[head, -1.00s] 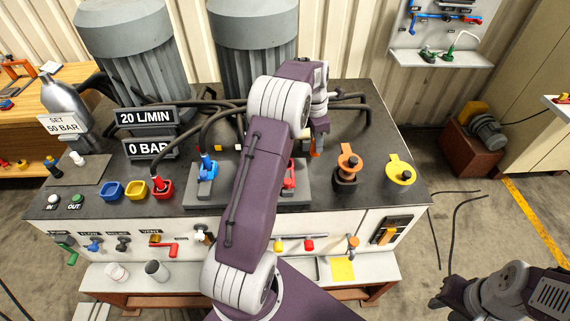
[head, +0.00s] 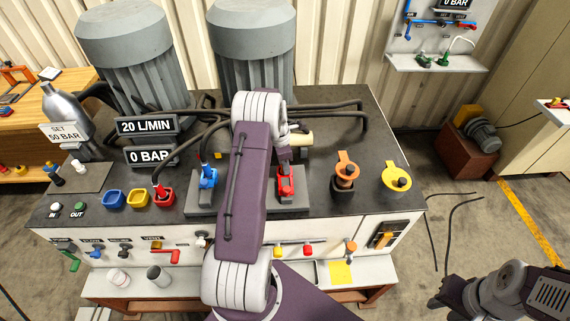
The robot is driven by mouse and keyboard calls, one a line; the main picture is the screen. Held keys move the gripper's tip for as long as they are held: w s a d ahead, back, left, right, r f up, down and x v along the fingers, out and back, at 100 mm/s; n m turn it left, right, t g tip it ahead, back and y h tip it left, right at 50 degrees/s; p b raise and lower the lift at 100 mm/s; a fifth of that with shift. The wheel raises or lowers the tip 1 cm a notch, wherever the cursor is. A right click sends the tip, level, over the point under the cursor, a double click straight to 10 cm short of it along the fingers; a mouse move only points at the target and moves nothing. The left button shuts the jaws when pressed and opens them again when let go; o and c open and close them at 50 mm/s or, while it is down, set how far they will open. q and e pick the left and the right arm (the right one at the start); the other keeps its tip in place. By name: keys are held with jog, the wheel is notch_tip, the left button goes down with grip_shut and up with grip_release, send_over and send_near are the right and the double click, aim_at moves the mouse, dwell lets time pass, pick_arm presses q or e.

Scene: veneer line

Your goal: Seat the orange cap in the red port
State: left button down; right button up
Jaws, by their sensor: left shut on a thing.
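The red port (head: 287,187) stands on a grey plate on the bench top, right of my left forearm. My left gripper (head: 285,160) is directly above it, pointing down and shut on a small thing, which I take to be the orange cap. The fingers and wrist mostly hide the held cap, so I cannot tell whether it touches the port. An orange tethered cap (head: 346,168) also sits on a dark fitting to the right. My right gripper (head: 438,301) is at the lower right, away from the bench; its opening is unclear.
A blue port (head: 208,178) stands left of my forearm. A yellow cap (head: 396,178) lies at the bench's right end. Black hoses (head: 335,105) run behind the port. Blue, yellow and red cups (head: 139,198) stand at the left.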

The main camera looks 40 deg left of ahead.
pick_arm(q)
jog(key=shift+f, duration=0.15)
jog(key=c, duration=1.5)
grip_release()
